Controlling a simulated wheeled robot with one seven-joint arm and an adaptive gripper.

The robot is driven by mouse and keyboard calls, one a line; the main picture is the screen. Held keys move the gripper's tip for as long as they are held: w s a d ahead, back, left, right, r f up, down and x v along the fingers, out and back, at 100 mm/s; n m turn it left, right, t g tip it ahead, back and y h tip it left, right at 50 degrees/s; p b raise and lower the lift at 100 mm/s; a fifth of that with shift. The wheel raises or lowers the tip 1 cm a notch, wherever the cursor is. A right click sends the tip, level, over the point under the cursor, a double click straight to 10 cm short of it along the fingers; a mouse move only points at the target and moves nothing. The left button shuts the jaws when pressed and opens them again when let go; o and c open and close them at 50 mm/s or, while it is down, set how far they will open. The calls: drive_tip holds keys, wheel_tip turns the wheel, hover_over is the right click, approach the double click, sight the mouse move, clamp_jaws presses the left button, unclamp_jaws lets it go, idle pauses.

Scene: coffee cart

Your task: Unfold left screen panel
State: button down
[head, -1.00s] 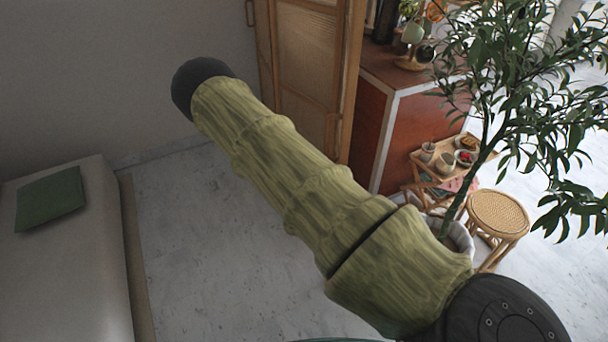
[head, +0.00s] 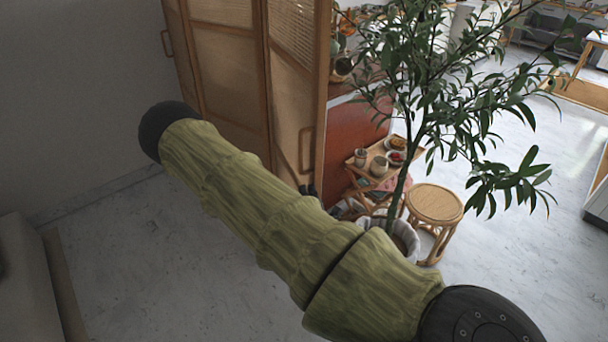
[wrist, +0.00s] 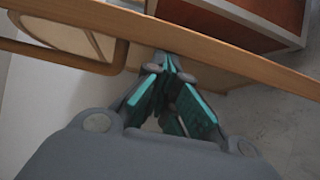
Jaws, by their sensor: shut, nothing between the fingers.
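The folding screen (head: 233,85) has wooden-framed, tan woven panels and stands at the upper left in the head view. Its nearest panel (head: 290,95) is angled toward me and has a wooden loop handle (head: 306,150) low on it; a second handle (head: 166,43) shows at the far left. In the wrist view the panel's wooden frame (wrist: 225,58) crosses the top, with a loop handle (wrist: 118,58) at left. My gripper (wrist: 166,62) is shut and empty, its tips at the frame, right of the handle; contact is unclear. In the head view my arm mostly hides it.
A red-brown cart (head: 350,135) stands behind the screen. A small tray table (head: 362,163), a potted tree (head: 400,195) and a round rattan stool (head: 434,204) stand to its right. A pale couch (head: 25,285) is at lower left. The floor (head: 150,245) between is bare.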

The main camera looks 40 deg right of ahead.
drive_tip(key=shift+s+d+r+h, duration=0.2)
drive_tip(key=shift+s+d, duration=0.05)
drive_tip(key=shift+d, duration=0.25)
drive_tip(key=shift+s+d+r+h, duration=0.2)
drive_tip(key=shift+s+d, duration=0.05)
drive_tip(key=shift+d, duration=0.2)
drive_tip(key=shift+w+a, duration=0.1)
drive_tip(key=w+a+f, duration=0.1)
drive_tip(key=w+a, duration=0.1)
drive_tip(key=a, duration=0.3)
drive_tip(key=s+b, duration=0.3)
drive_tip(key=s, duration=0.6)
drive_tip(key=shift+s+a+y, duration=0.3)
drive_tip(key=shift+s+y, duration=0.1)
drive_tip(key=shift+r, duration=0.1)
